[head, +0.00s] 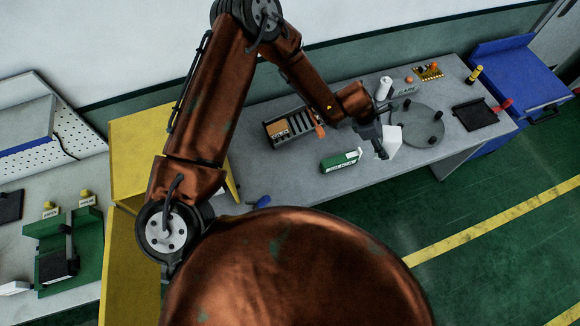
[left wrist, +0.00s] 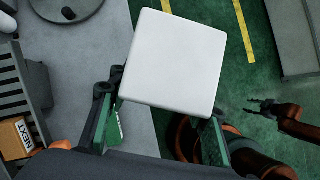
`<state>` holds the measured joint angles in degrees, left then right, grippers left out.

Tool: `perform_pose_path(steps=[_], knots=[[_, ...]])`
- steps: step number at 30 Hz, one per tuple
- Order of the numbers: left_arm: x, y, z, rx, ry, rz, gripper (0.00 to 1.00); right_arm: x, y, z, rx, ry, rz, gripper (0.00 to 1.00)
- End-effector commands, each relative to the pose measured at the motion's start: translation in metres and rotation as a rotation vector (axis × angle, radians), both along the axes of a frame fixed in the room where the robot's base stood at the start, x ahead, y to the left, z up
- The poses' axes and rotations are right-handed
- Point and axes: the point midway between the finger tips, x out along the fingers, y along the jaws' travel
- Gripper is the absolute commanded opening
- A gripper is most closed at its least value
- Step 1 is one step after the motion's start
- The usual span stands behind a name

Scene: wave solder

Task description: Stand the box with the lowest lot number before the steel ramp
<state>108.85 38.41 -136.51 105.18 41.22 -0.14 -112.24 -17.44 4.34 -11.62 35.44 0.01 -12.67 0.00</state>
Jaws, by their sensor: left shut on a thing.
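My left gripper (head: 382,147) is shut on a plain white box (head: 393,142) and holds it near the table's front edge. In the left wrist view the white box (left wrist: 174,58) sits between the fingers, with no lot number showing on its visible face. A green and white box (head: 340,160) lies on the table, its print too small to read. A dark slatted rack (head: 312,110), possibly the steel ramp, stands behind it with an orange-brown box (head: 281,130) at its left. In the left wrist view my right gripper (left wrist: 256,106) is open and empty over the floor.
On the grey table (head: 260,177), a round grey disc (head: 415,128) with dark knobs lies right of my gripper. A white bottle (head: 384,88) stands behind, a black tray (head: 474,114) further right. A blue tool (head: 259,202) lies at the front left. The front middle is clear.

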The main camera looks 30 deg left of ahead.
Motion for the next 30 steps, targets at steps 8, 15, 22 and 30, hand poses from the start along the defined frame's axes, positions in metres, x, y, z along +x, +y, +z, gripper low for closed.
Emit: perform_pose_path(steps=[8,15,22,30], knots=[[0.009,0.023,-0.011,-0.006,0.010,0.182,0.09,0.005,-0.009,0.014,-0.009,-0.006,0.000,0.35],[0.013,0.045,-0.026,-0.003,0.014,0.329,0.09,0.005,-0.010,0.024,-0.010,-0.007,0.000,0.35],[0.014,0.075,-0.046,-0.002,0.014,0.503,0.09,0.006,-0.008,0.036,-0.008,-0.009,-0.001,0.35],[0.002,0.116,-0.078,0.001,0.013,0.717,0.09,0.007,0.001,0.051,0.001,-0.010,-0.002,0.35]])
